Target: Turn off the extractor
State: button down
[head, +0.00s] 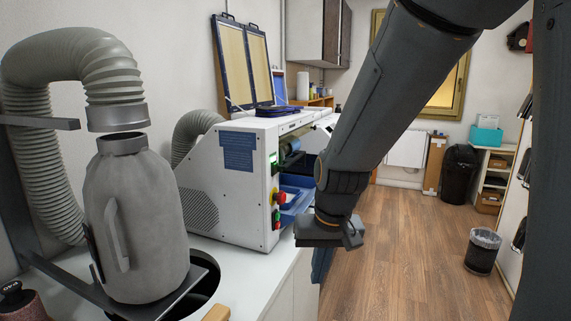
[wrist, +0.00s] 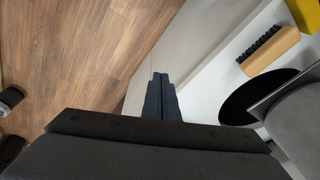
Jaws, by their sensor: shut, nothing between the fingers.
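The extractor, as far as I can tell, is the grey canister (head: 140,225) with a side handle, under a ribbed hose (head: 75,60) at the left of the head view. A dark strip with a small red spot (head: 96,274) shows at its left edge, too small to read. Part of a grey body (wrist: 303,125), likely the canister, shows at the right of the wrist view. My gripper's dark fingers (wrist: 160,78) are together and empty, above the cabinet front and floor edge. In the head view my wrist hangs right of the canister, beside the white machine.
The white machine (head: 225,175) has a red knob (head: 278,197) and green and red buttons on its front. A wooden brush (wrist: 268,50) and a round black opening (wrist: 240,100) are on the white counter.

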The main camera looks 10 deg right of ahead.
jog(key=w+d+r+m+t, duration=0.1)
jog(key=w+r+m+t, duration=0.1)
jog(key=w+r, duration=0.7)
jog(key=w+d+r+m+t+y+b, duration=0.1)
jog(key=w+d+r+m+t, duration=0.1)
jog(key=w+r, duration=0.7)
notch_tip(320, 180, up, 6)
jog(key=shift+w+d+r+t, duration=0.15)
jog(key=shift+d+r+t, duration=0.15)
jog(key=shift+t, duration=0.3)
jog(key=p, duration=0.4)
send_near(276, 169)
jog(key=x, duration=0.6)
jog(key=shift+w+d, duration=0.2)
jog(key=shift+d, duration=0.55)
jog(key=shift+f, duration=0.15)
